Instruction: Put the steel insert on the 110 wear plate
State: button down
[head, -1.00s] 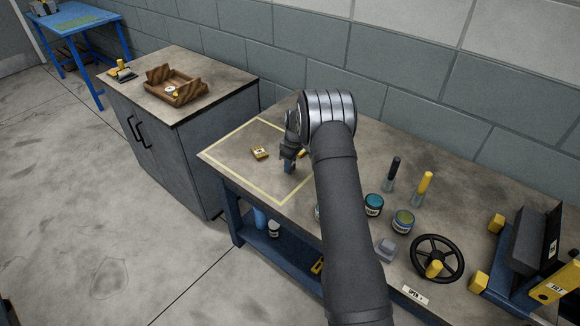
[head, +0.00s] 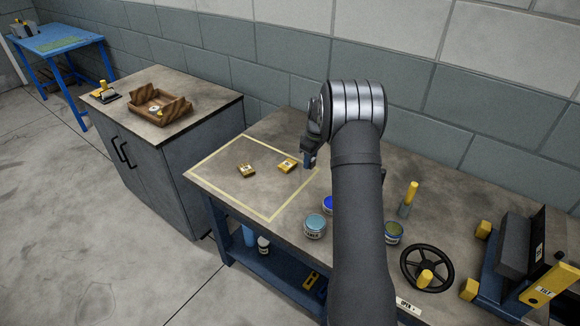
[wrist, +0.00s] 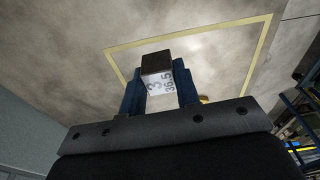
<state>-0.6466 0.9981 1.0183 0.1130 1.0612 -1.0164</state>
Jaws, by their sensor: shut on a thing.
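My gripper (head: 309,160) is over the bench by the right side of the taped rectangle, with blue fingers. In the wrist view it is shut on a block (wrist: 157,80) with a dark end and a pale face marked 3 and 36.5, which I take to be the steel insert. The block seems clear of the bench. Two small yellow plates lie inside the tape: one left (head: 247,170), one right (head: 287,166), close to my gripper. Their labels are too small to read, so I cannot tell which is 110. A yellow edge (wrist: 204,99) shows beside the right finger.
My arm hides part of the bench. Jars (head: 315,226), a yellow-handled tool (head: 408,198), a black handwheel (head: 427,268) and a dark fixture (head: 515,250) stand to the right. A wooden tray (head: 147,109) is on the cabinet. The tape's front area is bare.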

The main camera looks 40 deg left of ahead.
jog(key=w+a+r+m, duration=0.1)
jog(key=w+a+m, duration=0.1)
jog(key=w+m, duration=0.35)
send_over(287, 164)
jog(key=shift+n+t, duration=0.3)
jog(key=shift+n, duration=0.05)
notch_tip(287, 164, down, 7)
jog(key=shift+r, duration=0.2)
jog(key=shift+f, duration=2)
jog(key=shift+d+f, duration=0.1)
jog(key=c, duration=1.1)
grip_release()
jog(key=shift+f, duration=0.1)
